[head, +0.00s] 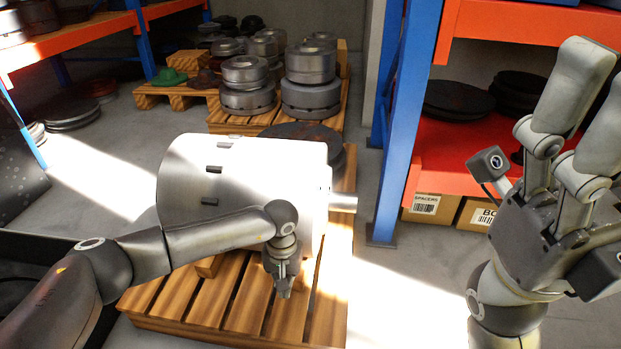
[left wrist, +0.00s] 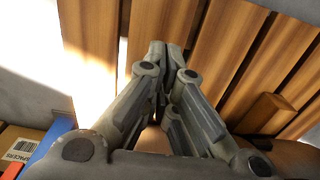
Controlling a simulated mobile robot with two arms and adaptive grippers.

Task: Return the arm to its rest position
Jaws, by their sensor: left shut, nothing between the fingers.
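My left gripper (head: 283,285) points down in front of the large pale cylinder (head: 245,175), over the slatted wooden pallet (head: 215,300). Its fingers are together with nothing between them. In the left wrist view the closed fingertips (left wrist: 167,52) show against the pallet slats (left wrist: 215,50). I cannot tell from these views how high they are above the slats. My left arm reaches in from the left, bent down at the wrist. My right gripper (head: 590,100) is raised close to the camera at the right edge, partly cut off; its opening cannot be judged.
A blue and orange rack (head: 403,110) with dark discs (head: 455,100) and cardboard boxes (head: 425,207) stands at the right. Behind the cylinder are pallets with stacked metal rotors (head: 310,75). Sunlit floor (head: 405,300) lies clear right of the pallet.

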